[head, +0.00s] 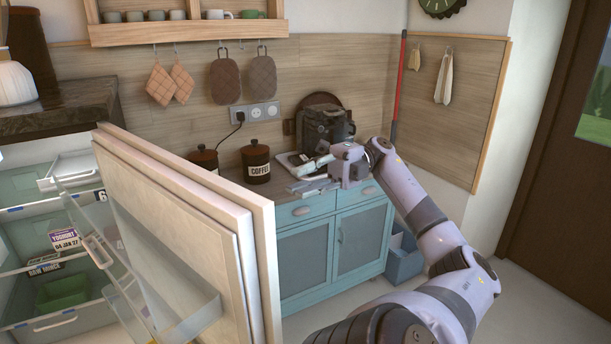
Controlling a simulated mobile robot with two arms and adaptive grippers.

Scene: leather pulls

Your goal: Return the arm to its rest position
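My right arm (441,238) comes in from the bottom right and reaches up and left over the room. Its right gripper (301,177) points left, in front of the blue cabinet's countertop. Its two fingers are spread apart with nothing seen between them, so it looks open and empty. My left arm and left gripper are not in view.
An open fridge door (182,232) stands at the left, with the fridge shelves behind it. The blue cabinet (308,258) carries a coffee canister (256,163) and a dark coffee machine (322,128). A blue bin (404,262) stands beside the cabinet. Floor at the right is clear.

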